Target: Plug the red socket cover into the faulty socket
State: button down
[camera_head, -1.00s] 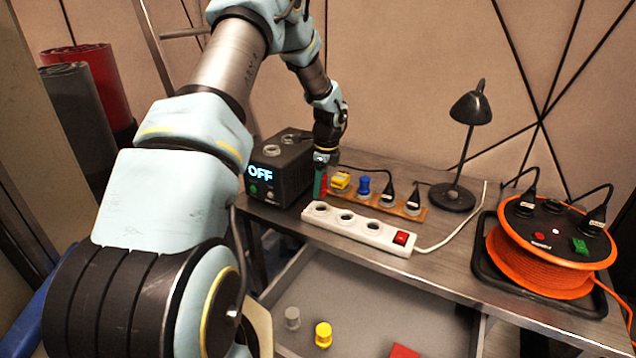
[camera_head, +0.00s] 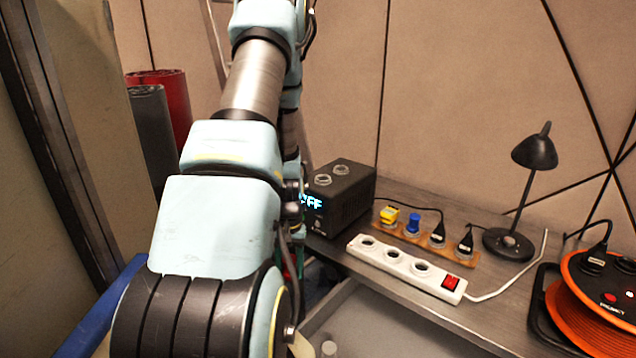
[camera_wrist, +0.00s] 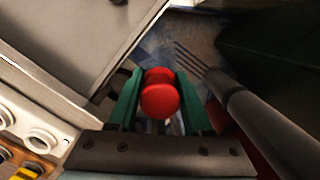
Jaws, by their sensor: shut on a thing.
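My gripper (camera_wrist: 160,78) has green fingers and is shut on the red socket cover (camera_wrist: 160,100), a rounded red knob in the wrist view. In the head view my arm hides most of the gripper, below the front of the black box. The white power strip (camera_head: 437,283) lies on the table with open sockets and a red switch; it also shows at the lower left of the wrist view (camera_wrist: 38,138). The gripper is apart from it. Two round sockets sit on top of the black box (camera_head: 345,207). Which socket is faulty I cannot tell.
A wooden strip (camera_head: 425,240) behind the power strip holds a yellow cover (camera_head: 388,215), a blue cover (camera_head: 413,226) and two black plugs. A black lamp (camera_head: 535,155) and an orange cable reel (camera_head: 590,300) stand to the right. An open drawer (camera_head: 375,325) juts out in front.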

jog(key=w+d+r+m+p, duration=0.1)
jog(key=w+d+r+m, duration=0.25)
jog(key=w+d, duration=0.55)
jog(key=w+d+r+m, duration=0.2)
jog(key=w+d+r, duration=0.35)
jog(key=d, duration=0.65)
jog(key=shift+y, duration=0.3)
jog(key=shift+d+f+b, duration=0.1)
jog(key=shift+f+b, duration=1.55)
jog(key=shift+f, duration=1.65)
jog(key=shift+f+b, duration=0.4)
jog(key=shift+f, duration=0.25)
jog(key=shift+r+p, duration=1.5)
jog(key=shift+r, duration=1)
